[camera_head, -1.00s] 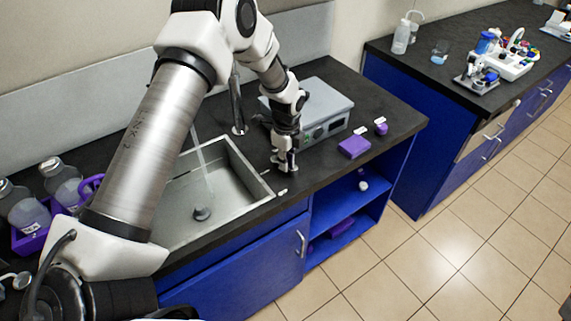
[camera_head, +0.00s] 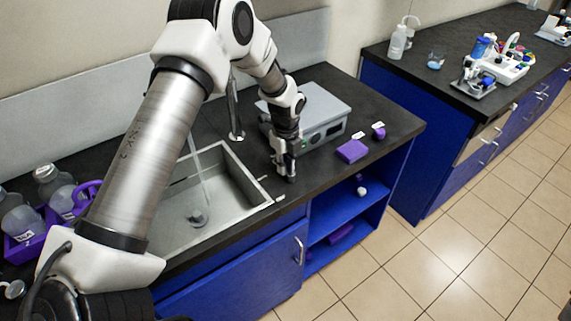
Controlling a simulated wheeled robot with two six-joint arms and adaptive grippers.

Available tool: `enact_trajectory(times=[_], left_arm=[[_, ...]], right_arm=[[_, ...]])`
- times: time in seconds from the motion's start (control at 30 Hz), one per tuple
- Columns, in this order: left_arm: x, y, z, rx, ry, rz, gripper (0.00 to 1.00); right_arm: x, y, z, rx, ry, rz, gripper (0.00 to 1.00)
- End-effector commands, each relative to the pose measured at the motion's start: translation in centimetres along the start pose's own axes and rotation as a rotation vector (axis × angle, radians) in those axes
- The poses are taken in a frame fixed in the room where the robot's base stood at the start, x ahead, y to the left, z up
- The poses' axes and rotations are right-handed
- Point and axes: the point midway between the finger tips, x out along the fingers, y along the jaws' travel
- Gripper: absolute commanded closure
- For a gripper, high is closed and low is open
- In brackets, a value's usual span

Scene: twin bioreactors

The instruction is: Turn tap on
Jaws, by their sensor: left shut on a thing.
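The metal tap post (camera_head: 235,110) stands behind the grey sink (camera_head: 168,232), partly hidden by my left arm. A thin pale streak like running water (camera_head: 200,172) comes down into the sink and ends near the dark drain (camera_head: 198,217). My left gripper (camera_head: 286,173) is low over the black counter, just right of the sink's right rim and in front of the grey box. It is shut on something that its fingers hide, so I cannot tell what. My right gripper is not in view.
A grey device (camera_head: 322,105) stands behind the left gripper, with purple blocks (camera_head: 352,151) to its right. A purple rack with bottles (camera_head: 30,245) is at the left. Another counter (camera_head: 425,78) with lab gear stands at the right, beyond tiled floor.

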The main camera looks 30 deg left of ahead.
Motion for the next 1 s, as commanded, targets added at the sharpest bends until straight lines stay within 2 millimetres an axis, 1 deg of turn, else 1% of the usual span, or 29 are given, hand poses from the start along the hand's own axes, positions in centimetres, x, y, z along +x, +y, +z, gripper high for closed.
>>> enact_trajectory(times=[0.03, 0.07, 0.1, 0.13, 0.4, 0.47, 0.53, 0.67, 0.8, 0.9, 1.0], left_arm=[[-0.1, -0.1, 0.0, -0.001, -0.002, -0.004, 1.0], [-0.1, -0.1, 0.0, -0.001, -0.002, -0.004, 0.72], [-0.1, -0.1, 0.0, -0.001, -0.002, -0.004, 0.58], [-0.1, -0.1, 0.0, -0.001, -0.001, -0.003, 0.54], [-0.1, 0.0, 0.0, -0.001, 0.0, -0.001, 0.54], [-0.3, -0.1, 0.0, -0.001, 0.0, -0.001, 0.54], [-1.1, -0.1, 0.0, -0.001, -0.001, -0.002, 0.54], [-3.8, -0.2, 0.0, -0.001, -0.002, -0.005, 0.54], [-7.6, -0.2, 0.0, 0.0, -0.003, -0.006, 0.54], [-9.8, -0.2, -0.1, 0.0, -0.003, -0.005, 0.54], [-11.3, -0.2, -0.1, 0.0, -0.002, -0.003, 0.54]], right_arm=[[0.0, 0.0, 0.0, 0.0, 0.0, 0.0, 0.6], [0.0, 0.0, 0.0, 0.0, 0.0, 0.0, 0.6], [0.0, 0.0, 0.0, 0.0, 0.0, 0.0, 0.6], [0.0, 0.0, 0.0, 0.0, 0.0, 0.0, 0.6], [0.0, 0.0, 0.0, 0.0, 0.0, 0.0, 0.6], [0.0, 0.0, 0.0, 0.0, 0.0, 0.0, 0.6], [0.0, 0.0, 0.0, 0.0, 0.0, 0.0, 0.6], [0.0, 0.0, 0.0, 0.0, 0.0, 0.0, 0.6], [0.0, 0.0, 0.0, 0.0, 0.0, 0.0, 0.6], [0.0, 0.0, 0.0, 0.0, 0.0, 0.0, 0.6], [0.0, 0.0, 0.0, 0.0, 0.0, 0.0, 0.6]])
